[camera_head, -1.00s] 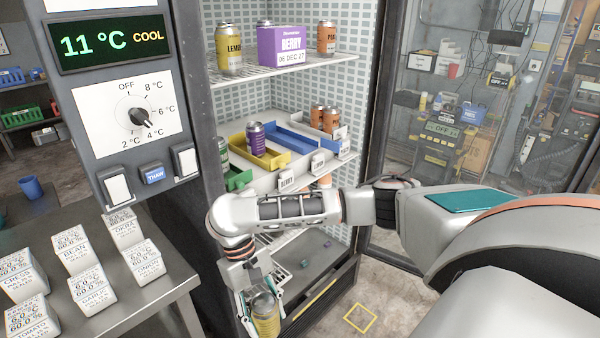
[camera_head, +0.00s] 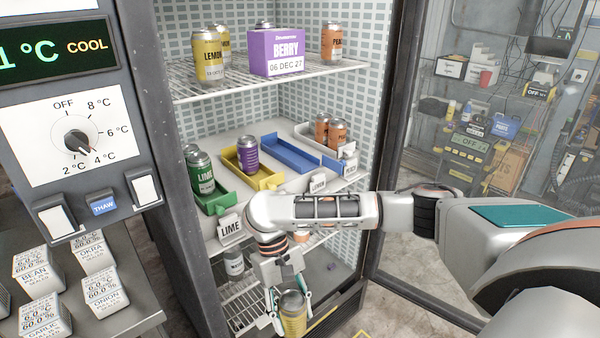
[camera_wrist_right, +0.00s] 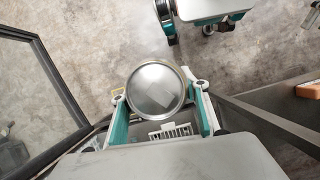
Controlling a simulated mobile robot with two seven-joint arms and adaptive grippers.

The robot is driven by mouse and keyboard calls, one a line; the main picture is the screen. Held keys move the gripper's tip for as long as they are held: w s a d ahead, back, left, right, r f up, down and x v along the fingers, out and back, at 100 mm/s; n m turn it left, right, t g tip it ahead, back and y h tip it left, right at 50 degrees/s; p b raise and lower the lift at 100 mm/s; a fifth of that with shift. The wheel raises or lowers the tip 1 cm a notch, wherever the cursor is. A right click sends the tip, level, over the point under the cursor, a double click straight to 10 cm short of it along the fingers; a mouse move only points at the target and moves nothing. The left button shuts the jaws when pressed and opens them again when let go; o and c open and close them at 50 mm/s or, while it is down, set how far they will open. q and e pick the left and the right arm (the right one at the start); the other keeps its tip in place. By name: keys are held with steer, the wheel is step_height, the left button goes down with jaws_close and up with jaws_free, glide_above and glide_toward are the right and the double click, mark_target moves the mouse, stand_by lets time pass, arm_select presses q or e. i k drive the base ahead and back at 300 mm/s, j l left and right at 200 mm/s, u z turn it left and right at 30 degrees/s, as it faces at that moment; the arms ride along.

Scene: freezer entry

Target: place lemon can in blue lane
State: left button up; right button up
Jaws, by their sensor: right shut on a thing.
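My right gripper (camera_head: 289,312) hangs low in front of the fridge, shut on a yellow can (camera_head: 293,314). In the right wrist view the can's round metal top (camera_wrist_right: 156,90) sits between the two teal fingers. Its label cannot be read. The blue lane (camera_head: 290,154) on the middle shelf looks empty. The yellow lane (camera_head: 238,174) to its left holds a purple can (camera_head: 247,154). The green lane (camera_head: 205,202) holds green lime cans (camera_head: 201,171). The rightmost lane holds orange cans (camera_head: 337,134). My left gripper is not in view.
The upper shelf (camera_head: 190,91) holds yellow lemon cans (camera_head: 209,56), a purple berry box (camera_head: 276,52) and an orange can (camera_head: 332,42). Price tags (camera_head: 230,228) stand along the middle shelf's front edge. The open glass door (camera_head: 400,130) is at the right.

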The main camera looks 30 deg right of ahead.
mark_target(306, 166)
steer(key=i+l, duration=0.2)
steer(key=l, duration=0.15)
steer(key=i+l, duration=0.2)
steer(key=l, duration=0.15)
steer(key=i+l, duration=0.2)
steer(key=k+l+z, duration=0.05)
steer(key=l, duration=0.05)
